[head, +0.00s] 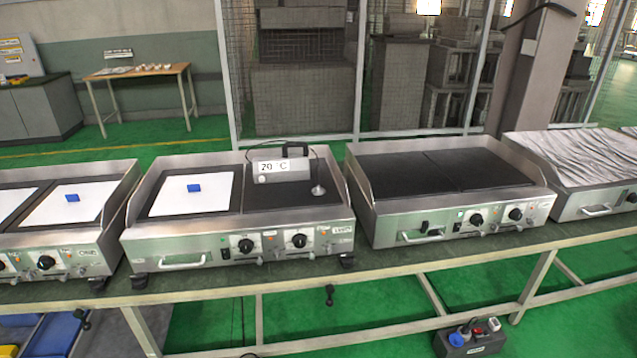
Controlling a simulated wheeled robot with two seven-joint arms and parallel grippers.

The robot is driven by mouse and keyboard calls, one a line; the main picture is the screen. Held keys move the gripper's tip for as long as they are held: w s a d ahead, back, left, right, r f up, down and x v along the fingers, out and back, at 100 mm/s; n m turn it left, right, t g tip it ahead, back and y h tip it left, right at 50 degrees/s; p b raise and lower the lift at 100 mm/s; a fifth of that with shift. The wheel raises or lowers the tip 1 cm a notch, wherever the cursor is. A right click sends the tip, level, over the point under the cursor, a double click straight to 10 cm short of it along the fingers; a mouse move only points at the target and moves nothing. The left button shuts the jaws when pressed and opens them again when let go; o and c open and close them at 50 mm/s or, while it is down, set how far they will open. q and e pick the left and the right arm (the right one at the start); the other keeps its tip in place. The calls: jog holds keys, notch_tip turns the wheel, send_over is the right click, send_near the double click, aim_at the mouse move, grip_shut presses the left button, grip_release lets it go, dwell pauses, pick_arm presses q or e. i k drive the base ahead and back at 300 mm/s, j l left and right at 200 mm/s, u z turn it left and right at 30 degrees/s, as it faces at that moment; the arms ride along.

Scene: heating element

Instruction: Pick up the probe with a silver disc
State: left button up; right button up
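The probe with a silver disc (318,190) stands on the dark right half of the second griddle's plate (262,197), near its right wall. A thin dark cable arcs from it to a temperature meter (281,170) with a display that seems to read 20 °C. The meter sits at the back of the same griddle, with a dark part on top. Neither of my grippers is in the head view, so their state and position are hidden.
White sheets with blue blocks (194,188) lie on the left griddles. A griddle with a bare dark plate (440,172) is to the right. A wrapped unit (580,157) stands at far right. The long bench's front edge (400,266) is clear.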

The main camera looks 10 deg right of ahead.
aim_at(317, 191)
jog(key=i+l+u, duration=0.1)
jog(key=u, duration=0.25)
jog(key=i+l+u, duration=0.1)
jog(key=u, duration=0.3)
jog(key=l+u, duration=0.15)
jog(key=u, duration=0.2)
jog(key=i+l+u, duration=0.15)
jog(key=l, duration=0.3)
jog(key=i+l+u, duration=0.15)
jog(key=l, duration=0.35)
jog(key=i+l+u, duration=0.15)
jog(key=l, duration=0.35)
jog(key=l+u, duration=0.15)
jog(key=l, duration=0.3)
jog(key=i+l, duration=0.1)
jog(key=l, duration=0.5)
